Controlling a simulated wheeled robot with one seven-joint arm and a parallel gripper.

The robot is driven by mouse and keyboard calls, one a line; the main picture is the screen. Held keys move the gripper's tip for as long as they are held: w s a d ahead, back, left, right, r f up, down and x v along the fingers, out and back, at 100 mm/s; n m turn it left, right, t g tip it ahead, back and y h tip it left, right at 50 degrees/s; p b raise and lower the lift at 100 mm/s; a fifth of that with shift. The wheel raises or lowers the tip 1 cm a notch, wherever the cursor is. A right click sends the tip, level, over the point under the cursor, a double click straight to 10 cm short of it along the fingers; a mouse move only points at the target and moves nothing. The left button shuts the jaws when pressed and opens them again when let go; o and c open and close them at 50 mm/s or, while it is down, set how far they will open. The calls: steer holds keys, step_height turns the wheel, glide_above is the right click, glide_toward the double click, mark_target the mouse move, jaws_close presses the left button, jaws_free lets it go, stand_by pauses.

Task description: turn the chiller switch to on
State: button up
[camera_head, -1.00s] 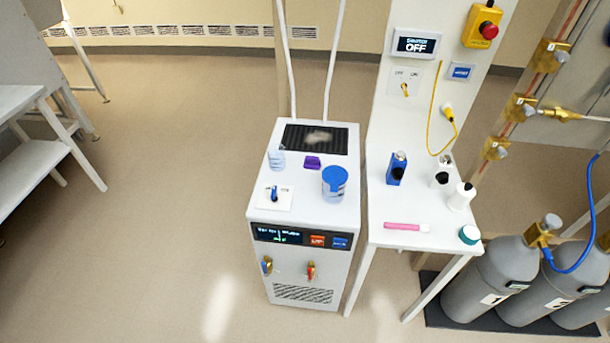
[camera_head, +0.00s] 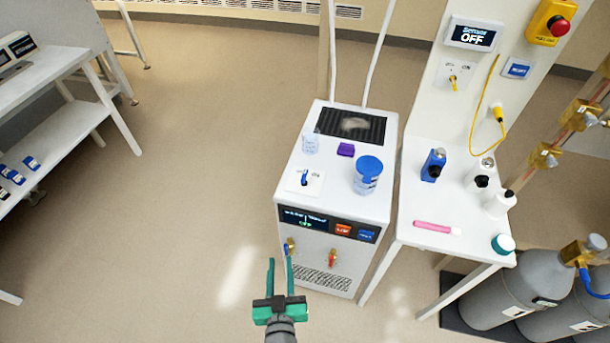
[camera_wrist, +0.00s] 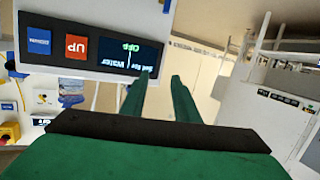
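The chiller (camera_head: 335,180) is a white box standing on the floor, with a dark display panel on its front. Its switch (camera_head: 305,178) is a small blue lever on a white plate on the top, at the front left; the labels beside it are too small to read surely. My gripper (camera_head: 279,264) has green fingers, is open and empty, and is in front of the chiller's lower front, apart from the switch. In the wrist view the chiller's display (camera_wrist: 110,48) shows upside down with "OFF" on it, beyond the fingers. The switch is not clear in the wrist view.
A blue-lidded tub (camera_head: 367,175), a purple block (camera_head: 346,149) and a clear beaker (camera_head: 310,143) stand on the chiller near the switch. A side table (camera_head: 410,215) with bottles stands to the right, with gas cylinders (camera_head: 500,270) beyond.

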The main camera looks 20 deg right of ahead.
steer(key=w+d+r+m+h, duration=0.2)
steer(key=w+d+r, duration=0.1)
steer(key=w, duration=0.4)
steer(key=m+h, duration=0.3)
steer(key=h, duration=0.1)
glide_toward(302, 181)
steer(key=w, duration=0.1)
steer(key=x, duration=1.1)
steer(key=shift+w+d+f, duration=0.1)
steer(key=shift+d, duration=0.35)
jaws_close()
